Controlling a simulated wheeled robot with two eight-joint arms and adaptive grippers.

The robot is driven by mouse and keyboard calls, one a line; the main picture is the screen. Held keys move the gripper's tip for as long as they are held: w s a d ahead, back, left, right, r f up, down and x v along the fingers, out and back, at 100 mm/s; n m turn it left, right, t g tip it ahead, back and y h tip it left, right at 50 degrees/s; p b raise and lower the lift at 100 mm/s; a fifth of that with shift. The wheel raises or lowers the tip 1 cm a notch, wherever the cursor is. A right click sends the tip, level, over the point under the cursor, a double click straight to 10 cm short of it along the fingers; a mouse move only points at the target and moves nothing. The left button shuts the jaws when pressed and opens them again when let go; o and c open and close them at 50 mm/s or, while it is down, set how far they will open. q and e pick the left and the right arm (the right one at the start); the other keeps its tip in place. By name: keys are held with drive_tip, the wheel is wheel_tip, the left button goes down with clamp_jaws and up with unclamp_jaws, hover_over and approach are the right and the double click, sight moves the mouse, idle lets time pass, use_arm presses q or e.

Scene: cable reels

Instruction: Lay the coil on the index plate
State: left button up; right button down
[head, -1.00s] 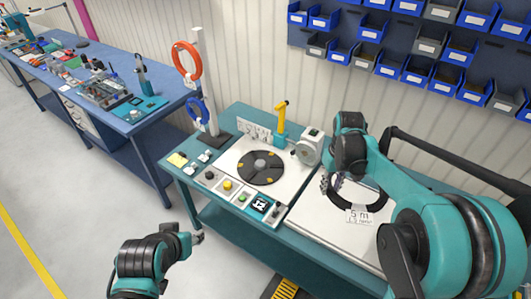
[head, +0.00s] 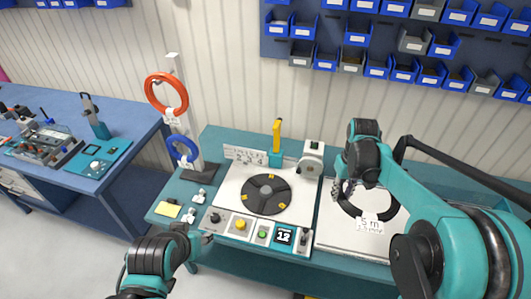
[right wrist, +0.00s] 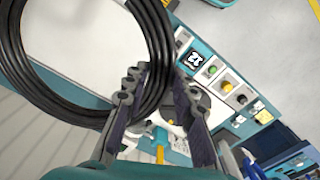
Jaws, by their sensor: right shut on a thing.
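The black coil (head: 348,206) with a white "5 m" tag (head: 371,224) is over the pale board at the right of the bench. My right gripper (head: 337,188) is shut on the coil's left side; the right wrist view shows the black strands (right wrist: 152,62) between its fingers (right wrist: 160,105). I cannot tell whether the coil touches the board. The index plate (head: 268,194), a dark disc with yellow marks, lies bare to the left of the coil. My left gripper (head: 206,239) is in front of the bench; its fingers are too small to read.
A yellow post (head: 277,135) and a white device (head: 312,158) stand behind the plate. A control panel (head: 255,231) with buttons runs along its front. A stand (head: 177,90) at the left holds an orange coil (head: 166,93) and a blue coil (head: 183,151).

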drive_tip(key=shift+s+d, duration=0.1)
drive_tip(key=shift+d, duration=0.25)
drive_tip(key=shift+a, duration=0.25)
drive_tip(key=shift+d+r+p, duration=0.15)
drive_tip(key=shift+r+p, duration=0.15)
drive_tip(key=shift+r, duration=0.1)
use_arm(q)
wheel_tip(320, 180, up, 7)
drive_tip(key=p, duration=0.6)
drive_tip(key=shift+d, duration=0.2)
use_arm(e)
wheel_tip(320, 180, up, 9)
use_arm(q)
drive_tip(key=shift+f, duration=0.1)
drive_tip(key=shift+s, duration=0.1)
